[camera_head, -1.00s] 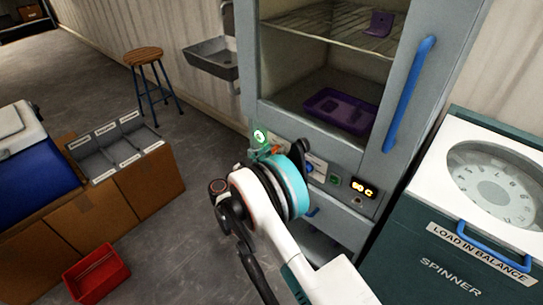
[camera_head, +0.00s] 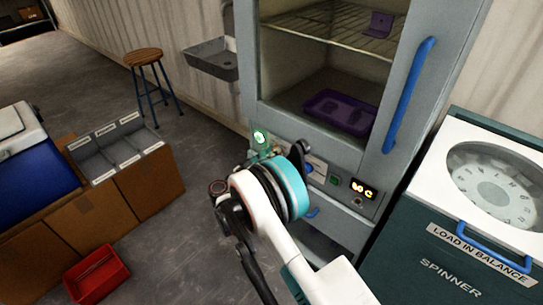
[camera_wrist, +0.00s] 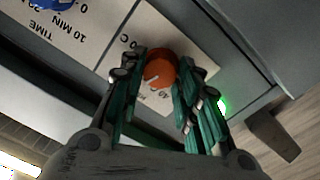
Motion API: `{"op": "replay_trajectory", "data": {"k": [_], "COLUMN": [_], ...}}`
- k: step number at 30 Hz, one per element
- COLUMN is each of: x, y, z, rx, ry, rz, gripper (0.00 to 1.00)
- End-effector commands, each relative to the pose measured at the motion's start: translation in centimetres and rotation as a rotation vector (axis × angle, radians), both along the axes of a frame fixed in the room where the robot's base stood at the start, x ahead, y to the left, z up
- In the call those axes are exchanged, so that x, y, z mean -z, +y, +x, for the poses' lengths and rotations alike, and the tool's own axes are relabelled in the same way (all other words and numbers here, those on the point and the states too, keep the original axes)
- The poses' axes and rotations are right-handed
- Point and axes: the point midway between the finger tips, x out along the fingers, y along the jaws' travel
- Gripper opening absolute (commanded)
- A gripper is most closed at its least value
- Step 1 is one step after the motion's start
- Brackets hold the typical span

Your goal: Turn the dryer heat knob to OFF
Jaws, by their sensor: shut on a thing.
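The dryer (camera_head: 345,150) is a tall grey cabinet with a control strip below its window. Its orange heat knob (camera_wrist: 161,68) shows in the wrist view on a pale label with partly covered temperature marks. A pale pointer line on the knob points toward the left and slightly down in that view. My gripper (camera_wrist: 160,75) has its green fingers on both sides of the knob and is shut on it. In the head view my gripper (camera_head: 268,153) is at the left of the control strip, where my arm hides the knob.
A blue timer knob (camera_wrist: 55,4) is at the top left of the wrist view. A green light (camera_wrist: 222,105) glows right of my fingers. The spinner (camera_head: 460,240) stands right of the dryer. A red bin (camera_head: 97,275) sits on the floor at left.

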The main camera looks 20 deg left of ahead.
Motion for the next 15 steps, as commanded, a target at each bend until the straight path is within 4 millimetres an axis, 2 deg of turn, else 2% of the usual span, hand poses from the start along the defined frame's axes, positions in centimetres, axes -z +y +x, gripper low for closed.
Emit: {"op": "replay_trajectory", "data": {"k": [15], "x": [0.13], "y": [0.09], "z": [0.02], "rx": [-0.002], "ry": [0.185], "rz": [-0.445], "gripper": [0.06]}}
